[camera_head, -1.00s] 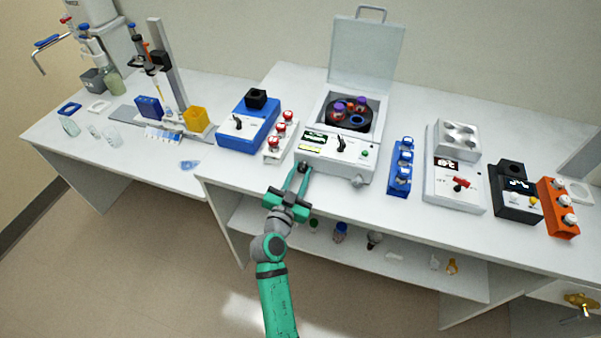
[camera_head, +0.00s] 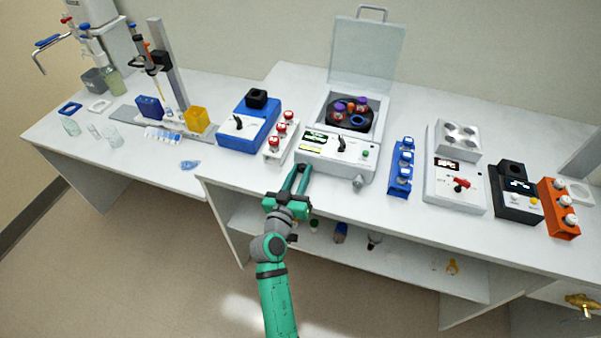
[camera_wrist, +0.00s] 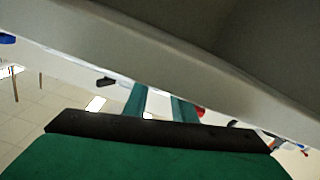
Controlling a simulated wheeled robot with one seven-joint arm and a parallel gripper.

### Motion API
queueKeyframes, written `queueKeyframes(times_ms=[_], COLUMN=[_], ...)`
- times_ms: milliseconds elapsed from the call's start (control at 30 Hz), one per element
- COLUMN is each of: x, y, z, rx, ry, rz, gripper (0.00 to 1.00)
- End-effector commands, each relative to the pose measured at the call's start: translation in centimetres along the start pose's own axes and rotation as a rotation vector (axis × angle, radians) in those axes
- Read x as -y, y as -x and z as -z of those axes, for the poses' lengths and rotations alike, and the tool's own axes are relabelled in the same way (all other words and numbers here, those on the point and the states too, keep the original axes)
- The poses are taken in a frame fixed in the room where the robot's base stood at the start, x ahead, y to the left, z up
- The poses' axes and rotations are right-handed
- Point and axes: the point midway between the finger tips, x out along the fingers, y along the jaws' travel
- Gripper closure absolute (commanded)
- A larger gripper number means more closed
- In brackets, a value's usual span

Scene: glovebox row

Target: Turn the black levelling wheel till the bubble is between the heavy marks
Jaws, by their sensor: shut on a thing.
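The white centrifuge (camera_head: 322,165) stands on the bench with its clear lid raised. A small yellow-green strip (camera_head: 311,147) on its front panel may be the bubble level; the bubble and heavy marks are too small to read. My green gripper (camera_head: 301,170) reaches the machine's lower front left corner and is shut on the black levelling wheel, which its fingers mostly hide. In the wrist view my two fingers (camera_wrist: 160,105) run up behind a pale grey edge, so their tips and the wheel are hidden.
A grey knob (camera_head: 359,183) sits at the centrifuge's front right corner. A rack with red-capped tubes (camera_head: 279,140) is close on the left and a blue rack (camera_head: 400,172) on the right. The bench's front edge is just below my gripper, with a shelf underneath.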

Motion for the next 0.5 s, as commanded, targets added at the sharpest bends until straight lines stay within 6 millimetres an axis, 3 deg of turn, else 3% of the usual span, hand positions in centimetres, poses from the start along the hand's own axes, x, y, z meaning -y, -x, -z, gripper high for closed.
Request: queueKeyframes(times_ms=[500], x=[0.14], y=[0.11], z=[-0.19], rx=[0.003], ry=[0.273], rz=[0.002], gripper=[0.98])
